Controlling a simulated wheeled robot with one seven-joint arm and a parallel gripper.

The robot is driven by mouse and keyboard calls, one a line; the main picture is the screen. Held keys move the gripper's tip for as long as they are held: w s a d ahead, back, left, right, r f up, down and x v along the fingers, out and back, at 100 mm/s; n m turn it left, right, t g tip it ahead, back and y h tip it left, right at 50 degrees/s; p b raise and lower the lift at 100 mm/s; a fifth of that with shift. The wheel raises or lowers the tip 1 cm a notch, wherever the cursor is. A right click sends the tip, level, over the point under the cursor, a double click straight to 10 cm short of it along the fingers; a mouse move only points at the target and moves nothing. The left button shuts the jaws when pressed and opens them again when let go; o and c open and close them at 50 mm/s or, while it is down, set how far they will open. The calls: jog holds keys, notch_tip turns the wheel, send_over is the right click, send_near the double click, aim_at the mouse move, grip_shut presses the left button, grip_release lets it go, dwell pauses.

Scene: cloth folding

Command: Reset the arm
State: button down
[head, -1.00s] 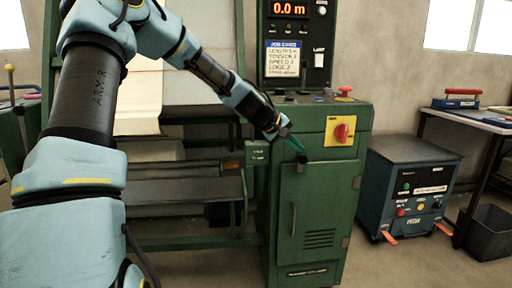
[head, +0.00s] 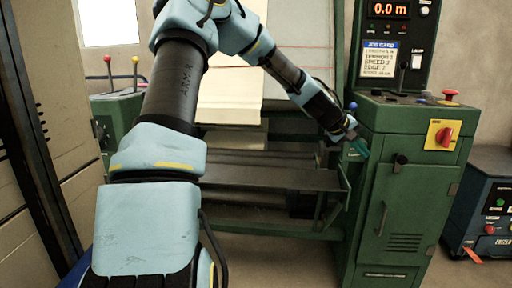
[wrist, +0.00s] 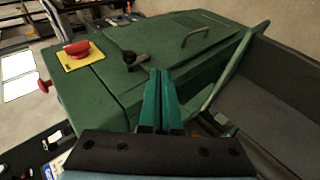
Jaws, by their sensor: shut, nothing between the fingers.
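My gripper (head: 360,147) is at the end of my blue and black arm, in front of the left edge of the green control cabinet (head: 376,215) in the head view. In the wrist view its two teal fingers (wrist: 159,100) are together with nothing between them. The cabinet's green door face (wrist: 190,45) lies beyond the fingertips, with a black latch knob (wrist: 130,59) just to their left. I cannot tell whether the fingertips touch the cabinet.
A red rotary switch (head: 443,135) on a yellow plate and a red button (head: 450,96) are on the cabinet. The green machine's dark trough (head: 265,175) is left of it. A blue box unit (head: 490,205) stands at the right. A tall beige panel (head: 45,130) is at the left.

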jog(key=s+a+f+y, duration=0.1)
jog(key=a, duration=0.2)
jog(key=s+a+f+y, duration=0.1)
jog(key=a+f, duration=0.1)
jog(key=a, duration=0.1)
jog(key=s+a+f+m+y, duration=0.1)
jog(key=a+f, duration=0.1)
jog(key=a, duration=0.1)
jog(key=shift+s+a, duration=0.1)
jog(key=shift+a, duration=0.15)
jog(key=s+a+f+y, duration=0.15)
jog(key=s+a, duration=0.35)
jog(key=a, duration=0.5)
jog(key=s+a+g+y, duration=0.1)
jog(key=s+a+y, duration=0.2)
jog(key=s+a, duration=0.5)
jog(key=s+a+f+y, duration=0.1)
jog(key=s+a+y, duration=0.15)
jog(key=a, duration=0.95)
notch_tip(320, 180, up, 17)
jog(key=p, duration=1.6)
jog(key=shift+d+h+p, duration=0.4)
jog(key=c, duration=1.5)
grip_release()
jog(key=shift+f, duration=0.1)
